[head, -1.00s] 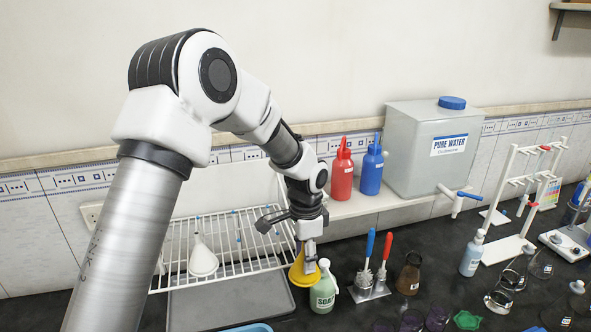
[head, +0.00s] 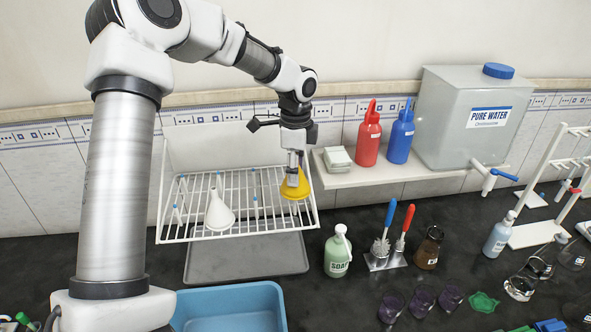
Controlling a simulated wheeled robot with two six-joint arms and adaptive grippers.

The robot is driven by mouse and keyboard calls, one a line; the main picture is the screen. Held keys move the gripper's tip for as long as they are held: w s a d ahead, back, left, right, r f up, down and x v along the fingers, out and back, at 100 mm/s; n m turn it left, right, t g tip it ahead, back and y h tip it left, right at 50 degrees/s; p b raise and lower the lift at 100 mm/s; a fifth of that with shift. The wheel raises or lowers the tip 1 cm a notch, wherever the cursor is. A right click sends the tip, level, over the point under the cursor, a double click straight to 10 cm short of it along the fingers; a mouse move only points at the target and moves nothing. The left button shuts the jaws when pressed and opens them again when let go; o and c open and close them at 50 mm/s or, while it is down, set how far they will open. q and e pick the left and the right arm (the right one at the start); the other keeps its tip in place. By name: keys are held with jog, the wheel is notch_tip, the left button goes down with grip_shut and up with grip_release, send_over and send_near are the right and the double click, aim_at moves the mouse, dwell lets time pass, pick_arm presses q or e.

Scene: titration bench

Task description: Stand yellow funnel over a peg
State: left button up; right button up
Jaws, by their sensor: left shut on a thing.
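The yellow funnel (head: 296,186) is in my left gripper (head: 293,176), wide mouth down, at the right side of the white wire drying rack (head: 240,231). The gripper is shut on its upper part and hides its stem. Whether a peg is inside the funnel cannot be told. A white funnel (head: 219,212) stands mouth down on the rack, left of the yellow one. Blue-tipped pegs show on the rack, one of them (head: 256,207) between the two funnels. My right gripper is not in view.
A grey drip tray (head: 245,262) lies under the rack, with a blue basin (head: 230,305) in front. A green soap bottle (head: 338,255) and a brush stand (head: 385,261) are to the right. A shelf (head: 345,177) holds red and blue bottles.

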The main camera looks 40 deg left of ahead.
pick_arm(q)
notch_tip(320, 180, down, 4)
jog(key=b, duration=0.4)
jog(key=shift+s+f, duration=0.1)
jog(key=shift+f, duration=1.5)
jog(key=o, duration=0.9)
notch_tip(320, 180, up, 12)
jog(key=shift+r, duration=0.1)
